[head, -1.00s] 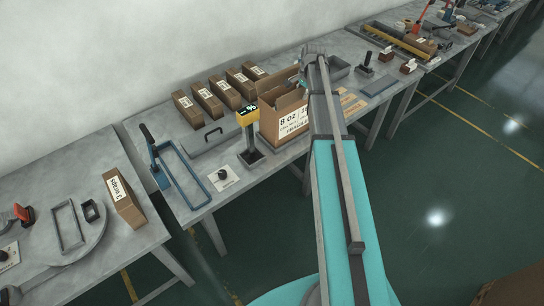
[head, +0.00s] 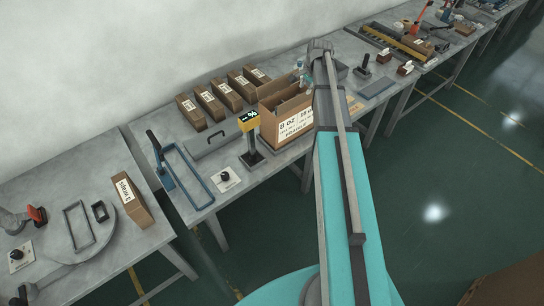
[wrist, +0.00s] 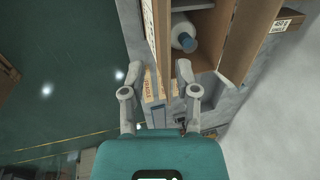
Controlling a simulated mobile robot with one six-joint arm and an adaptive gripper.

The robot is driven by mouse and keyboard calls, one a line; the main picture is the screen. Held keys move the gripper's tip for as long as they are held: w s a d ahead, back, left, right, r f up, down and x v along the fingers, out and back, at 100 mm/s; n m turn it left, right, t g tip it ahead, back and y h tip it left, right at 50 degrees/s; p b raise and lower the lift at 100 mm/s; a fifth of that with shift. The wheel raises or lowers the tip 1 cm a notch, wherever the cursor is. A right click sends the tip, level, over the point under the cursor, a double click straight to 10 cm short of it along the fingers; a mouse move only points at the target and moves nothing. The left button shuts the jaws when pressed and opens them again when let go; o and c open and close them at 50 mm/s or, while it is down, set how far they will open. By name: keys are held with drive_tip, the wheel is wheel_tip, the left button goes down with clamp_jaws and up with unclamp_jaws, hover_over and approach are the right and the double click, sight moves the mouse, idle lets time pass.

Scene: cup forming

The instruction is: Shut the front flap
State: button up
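An open brown carton (head: 282,126) with large print on its front stands on the workbench, with flaps raised. In the wrist view its near side shows as an upright cardboard panel (wrist: 163,38). I cannot tell where the wall ends and the front flap begins. A pale bottle with a blue cap (wrist: 187,43) is inside the carton. Another flap (wrist: 247,40) stands on the right. My gripper (wrist: 158,70) is open, its fingers apart on either side of the near panel's line in the wrist view; contact is unclear.
A yellow-headed display post (head: 249,122) stands close left of the carton. Several closed brown boxes (head: 228,96) line the back of the bench. A grey case (head: 210,138) and a blue frame (head: 188,176) lie left. Flat cardboard (head: 353,105) lies right.

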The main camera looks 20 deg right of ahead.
drive_tip(key=shift+a+p+v, duration=0.25)
drive_tip(key=shift+p+v, duration=2.55)
drive_tip(key=shift+v, duration=0.4)
drive_tip(key=s+a+f+n+g+b, duration=0.1)
drive_tip(key=s+a+f+n+b, duration=0.4)
drive_tip(key=s+a+f+b, duration=0.3)
drive_tip(key=s+a+f+n+g+b, duration=0.1)
drive_tip(key=s+a+f+n+b, duration=0.4)
drive_tip(key=s+a+f+b, duration=0.4)
wheel_tip(320, 180, down, 5)
drive_tip(key=a+b, duration=0.3)
drive_tip(key=b, duration=0.1)
drive_tip(key=shift+f+n+h+b, duration=0.15)
drive_tip(key=shift+n+h+b, duration=0.15)
drive_tip(key=shift+n+b, duration=0.1)
drive_tip(key=s+a+n, duration=0.3)
drive_tip(key=s, duration=0.3)
drive_tip(key=shift+a+g, duration=0.3)
drive_tip(key=shift+a, duration=0.05)
drive_tip(key=shift+d, duration=0.3)
